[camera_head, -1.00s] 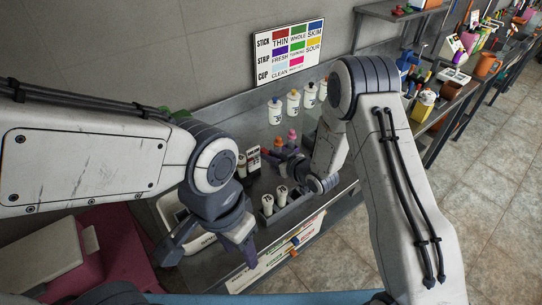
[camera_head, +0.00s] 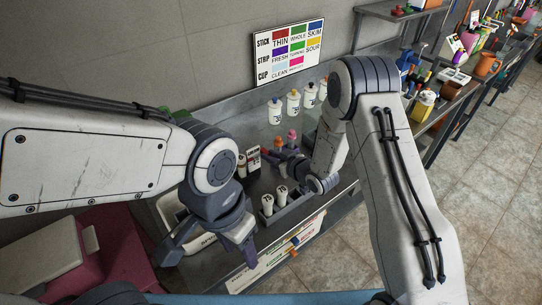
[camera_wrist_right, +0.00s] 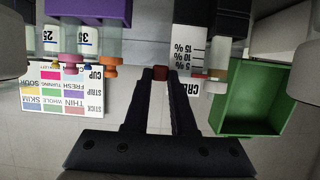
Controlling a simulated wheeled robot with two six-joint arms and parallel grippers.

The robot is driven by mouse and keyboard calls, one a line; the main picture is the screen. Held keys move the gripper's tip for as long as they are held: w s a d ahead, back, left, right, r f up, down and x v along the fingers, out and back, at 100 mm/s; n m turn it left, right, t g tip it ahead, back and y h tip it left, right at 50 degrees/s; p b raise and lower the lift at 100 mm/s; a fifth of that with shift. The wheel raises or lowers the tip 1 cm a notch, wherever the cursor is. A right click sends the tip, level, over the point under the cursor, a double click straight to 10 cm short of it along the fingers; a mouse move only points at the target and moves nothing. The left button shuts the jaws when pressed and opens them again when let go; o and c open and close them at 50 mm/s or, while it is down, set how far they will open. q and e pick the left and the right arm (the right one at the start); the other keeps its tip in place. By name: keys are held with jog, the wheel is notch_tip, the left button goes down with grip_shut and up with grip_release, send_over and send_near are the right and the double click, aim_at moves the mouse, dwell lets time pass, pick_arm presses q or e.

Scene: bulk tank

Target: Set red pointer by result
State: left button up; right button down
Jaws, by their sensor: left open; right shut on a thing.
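A small red pointer (camera_wrist_right: 160,73) sits between the fingertips of my right gripper (camera_wrist_right: 162,80) in the right wrist view, which is upside down. It is beside a white cream card (camera_wrist_right: 190,62) with a percent scale. In the head view my right gripper (camera_head: 276,160) is small and dark, next to the black-and-white card (camera_head: 253,158); the pointer is too small to make out there. My left gripper (camera_head: 207,248) is open and empty above the bench's front left part. A chart (camera_head: 289,52) with stick, strip and cup rows hangs on the wall.
A dark rack (camera_head: 290,213) with white-capped vials stands in front of my right gripper. White bottles (camera_head: 293,103) line the back wall. A green open box (camera_wrist_right: 250,105) and a purple box (camera_wrist_right: 92,10) flank the card in the wrist view. Floor (camera_head: 490,190) lies clear at right.

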jog(key=shift+f+b, duration=0.65)
jog(key=shift+b, duration=0.2)
jog(key=c, duration=0.7)
grip_release()
jog(key=b+v, duration=0.2)
jog(key=v, duration=0.8)
jog(key=shift+s+d+r, duration=0.15)
jog(key=shift+s+r, duration=0.05)
